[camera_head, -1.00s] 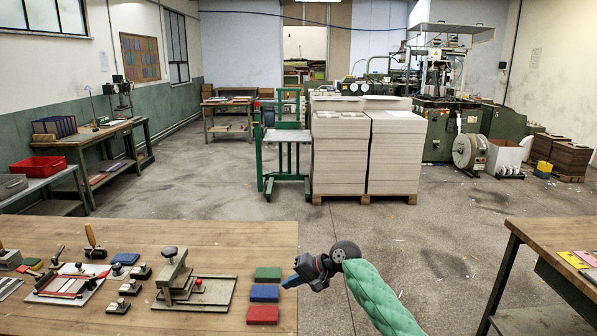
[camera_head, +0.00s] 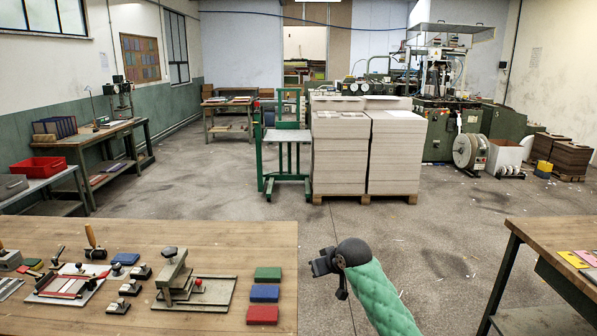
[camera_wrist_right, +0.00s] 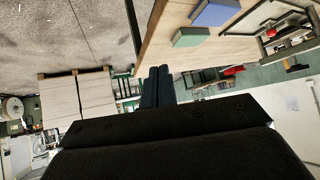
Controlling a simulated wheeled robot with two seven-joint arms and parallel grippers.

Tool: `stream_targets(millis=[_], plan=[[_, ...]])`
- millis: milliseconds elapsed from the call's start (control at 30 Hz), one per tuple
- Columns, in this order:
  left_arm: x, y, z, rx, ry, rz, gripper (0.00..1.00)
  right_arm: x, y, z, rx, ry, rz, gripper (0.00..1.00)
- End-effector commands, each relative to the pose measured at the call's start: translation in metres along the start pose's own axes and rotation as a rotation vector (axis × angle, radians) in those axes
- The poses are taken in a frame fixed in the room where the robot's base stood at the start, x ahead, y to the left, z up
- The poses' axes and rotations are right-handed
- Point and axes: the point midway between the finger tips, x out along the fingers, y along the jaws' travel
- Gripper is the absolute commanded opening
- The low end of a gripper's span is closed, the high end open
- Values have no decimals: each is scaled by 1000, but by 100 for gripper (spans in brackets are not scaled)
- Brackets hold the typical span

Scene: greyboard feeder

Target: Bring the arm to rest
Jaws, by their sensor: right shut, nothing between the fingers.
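My right arm, in a green sleeve, comes up from the bottom of the head view, right of the near wooden table. Its dark wrist and right gripper (camera_head: 322,262) are beside the table's right edge, over the floor, and the fingers are hard to make out there. In the right wrist view the two dark fingers of the right gripper (camera_wrist_right: 158,72) lie side by side, shut, with nothing between them. My left gripper is in neither view.
The near table (camera_head: 270,232) carries green (camera_head: 268,274), blue (camera_head: 265,293) and red (camera_head: 262,314) blocks near its right edge, beside a small press (camera_head: 174,275). Another table (camera_head: 560,236) stands at right. Pallet stacks (camera_head: 340,155) and a green trolley (camera_head: 286,150) stand behind clear floor (camera_head: 430,240).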

Motion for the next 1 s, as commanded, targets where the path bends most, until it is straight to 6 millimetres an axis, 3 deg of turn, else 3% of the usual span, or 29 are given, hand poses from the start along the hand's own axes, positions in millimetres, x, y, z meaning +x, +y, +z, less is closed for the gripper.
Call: stream_targets(millis=[267, 567, 1000], plan=[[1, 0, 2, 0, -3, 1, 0, -3, 12, 81, -41, -24, 138, 0], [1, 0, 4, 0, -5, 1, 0, -6, 13, 195, 8, -109, 233, 0], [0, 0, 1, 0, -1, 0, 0, -20, -18, 379, 127, -291, 254, 0]])
